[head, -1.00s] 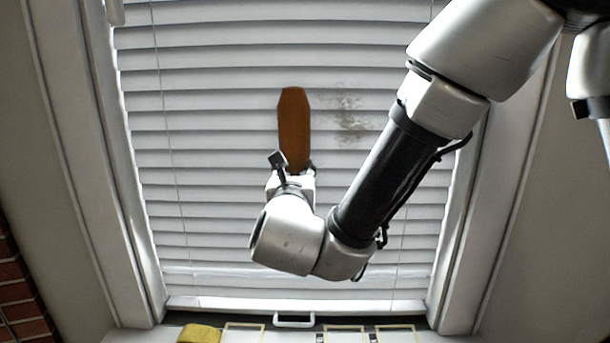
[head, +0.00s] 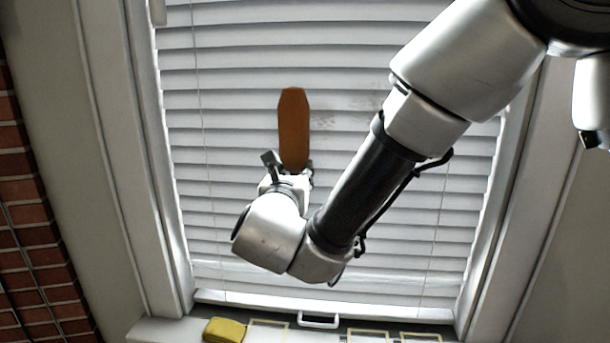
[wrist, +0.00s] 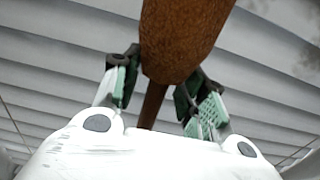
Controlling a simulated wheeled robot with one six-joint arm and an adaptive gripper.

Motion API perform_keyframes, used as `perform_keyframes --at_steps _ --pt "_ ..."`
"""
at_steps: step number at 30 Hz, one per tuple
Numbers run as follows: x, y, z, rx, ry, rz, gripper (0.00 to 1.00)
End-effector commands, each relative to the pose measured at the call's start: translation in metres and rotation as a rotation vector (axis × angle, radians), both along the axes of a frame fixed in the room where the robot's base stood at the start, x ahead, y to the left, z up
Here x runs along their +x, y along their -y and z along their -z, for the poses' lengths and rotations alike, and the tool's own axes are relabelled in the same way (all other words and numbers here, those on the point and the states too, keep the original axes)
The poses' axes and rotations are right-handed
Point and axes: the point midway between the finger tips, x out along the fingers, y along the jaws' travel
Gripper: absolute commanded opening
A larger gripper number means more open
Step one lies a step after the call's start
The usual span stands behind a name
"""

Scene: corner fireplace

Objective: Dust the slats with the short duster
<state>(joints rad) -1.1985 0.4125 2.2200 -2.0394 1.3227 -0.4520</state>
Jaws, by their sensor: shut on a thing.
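The short duster (head: 294,128) has a flat orange-brown head and stands upright in front of the blinds. My gripper (head: 290,178) is shut on its thin handle, below the head. In the wrist view the duster head (wrist: 185,35) rises between the pads of my gripper (wrist: 160,98). The white slats (head: 245,190) fill the window. A faint grey dust smudge (head: 368,101) lies on the slats to the right of the duster head. Another grey smudge shows at the upper right edge of the wrist view. I cannot tell whether the duster touches the slats.
A yellow sponge-like block (head: 224,330) lies on the sill at the lower left. A white handle (head: 318,320) is below the blinds. White window frame sides (head: 150,190) bound the slats. A brick wall (head: 35,240) stands at the far left.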

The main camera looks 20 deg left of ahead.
Motion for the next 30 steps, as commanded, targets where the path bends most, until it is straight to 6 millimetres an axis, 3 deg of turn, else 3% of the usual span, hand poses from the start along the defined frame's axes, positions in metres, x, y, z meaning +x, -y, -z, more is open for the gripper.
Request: perform_keyframes --at_steps 8,30 --pt "-0.001 -0.012 0.000 0.002 0.000 0.000 0.23" --pt "-0.009 -0.070 0.000 0.002 0.000 0.000 0.23"
